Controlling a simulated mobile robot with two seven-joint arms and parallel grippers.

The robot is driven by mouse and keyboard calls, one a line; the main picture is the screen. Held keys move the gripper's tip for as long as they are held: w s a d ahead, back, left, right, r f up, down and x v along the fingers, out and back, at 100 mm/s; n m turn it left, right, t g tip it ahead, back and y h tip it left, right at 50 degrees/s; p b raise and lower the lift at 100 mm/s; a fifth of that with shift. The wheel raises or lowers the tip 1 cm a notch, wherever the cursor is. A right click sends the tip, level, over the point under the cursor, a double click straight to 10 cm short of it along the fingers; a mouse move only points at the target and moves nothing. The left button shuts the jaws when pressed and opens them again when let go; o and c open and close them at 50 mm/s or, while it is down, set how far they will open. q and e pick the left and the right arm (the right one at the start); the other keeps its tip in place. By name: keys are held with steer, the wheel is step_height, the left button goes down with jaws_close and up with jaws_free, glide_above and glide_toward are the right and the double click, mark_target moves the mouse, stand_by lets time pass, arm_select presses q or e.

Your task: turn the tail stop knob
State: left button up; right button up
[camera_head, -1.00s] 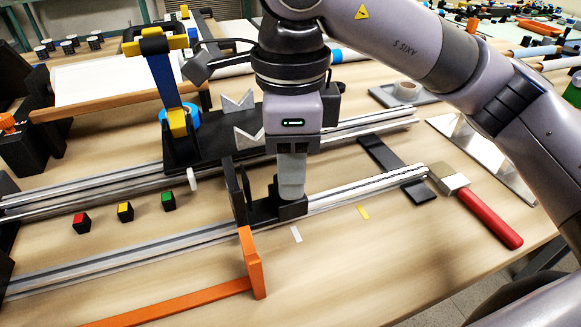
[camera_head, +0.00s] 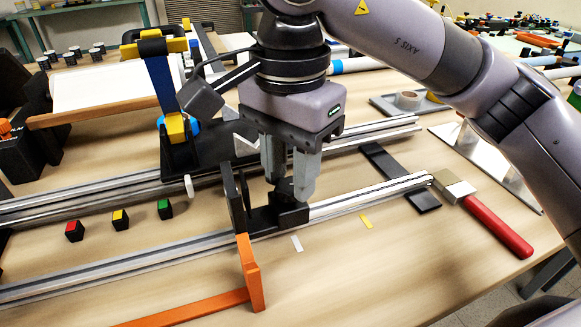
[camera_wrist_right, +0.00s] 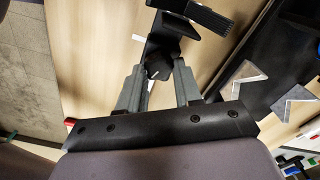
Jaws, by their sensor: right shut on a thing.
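The tail stop (camera_head: 293,216) is a black block seated on the near silver rail. Its dark knob (camera_head: 285,186) stands on top, between my fingers. In the right wrist view the knob (camera_wrist_right: 158,69) shows as a dark round piece between the two grey fingertips, with the black tail stop (camera_wrist_right: 165,35) beyond it. My right gripper (camera_head: 288,190) points down from above and is shut on the knob, one finger on each side. The fingers hide part of the knob. My left gripper is not in view.
A red-handled brush (camera_head: 497,225) lies at the right. Small red, yellow and green blocks (camera_head: 120,219) sit between the rails.

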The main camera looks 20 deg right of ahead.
mark_target(289, 182)
steer(key=shift+n, duration=0.6)
steer(key=o, duration=1)
steer(key=shift+o, duration=0.2)
steer(key=shift+r, duration=0.1)
step_height(289, 182, up, 6)
steer(key=shift+f+p, duration=0.1)
steer(key=shift+p, duration=0.75)
steer(key=shift+r, duration=0.6)
